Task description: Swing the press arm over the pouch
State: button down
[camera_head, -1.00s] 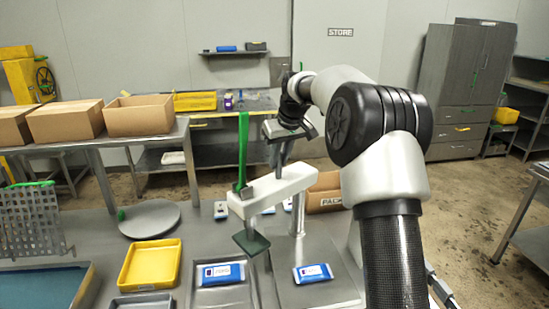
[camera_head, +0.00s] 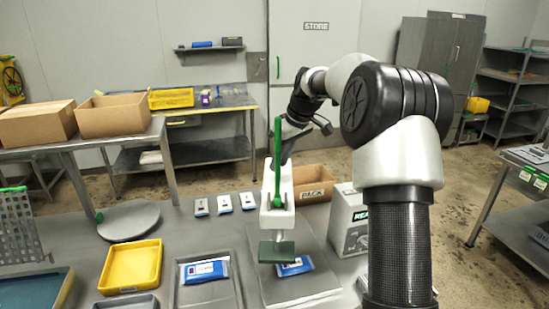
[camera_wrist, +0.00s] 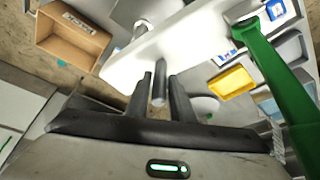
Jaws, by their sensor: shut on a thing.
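The press arm (camera_head: 278,218) is a white beam with an upright green lever (camera_head: 277,165) and a dark green press pad (camera_head: 277,251) at its near end. The pad hangs above the press's metal plate and overlaps the left part of a blue-white pouch (camera_head: 295,267) in the head view. The gap in height is hard to judge. My gripper (camera_head: 286,152) is at the far part of the press arm. In the wrist view my gripper (camera_wrist: 162,88) is shut on a grey peg (camera_wrist: 159,88) at the white beam; the beam (camera_wrist: 175,45) and lever (camera_wrist: 275,85) also show there.
Another pouch (camera_head: 204,270) lies in a grey tray left of the press. A yellow tray (camera_head: 131,266) and round disc (camera_head: 138,220) are further left. Several small pouches lie behind. A PACK box (camera_head: 313,184) and white box (camera_head: 348,222) stand to the right.

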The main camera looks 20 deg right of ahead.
jog(key=shift+w+d+r+n+p, duration=0.15)
jog(key=shift+d+n+p, duration=0.15)
jog(key=shift+d+n, duration=0.25)
jog(key=shift+d+r+n+p, duration=0.15)
jog(key=shift+d+n+p, duration=0.15)
jog(key=shift+d, duration=0.35)
jog(key=shift+n+y, duration=0.25)
jog(key=shift+y, duration=0.05)
jog(key=c, duration=1.7)
grip_release()
jog(key=shift+w, duration=0.15)
jog(key=shift+w+f, duration=0.1)
jog(key=shift+f, duration=0.05)
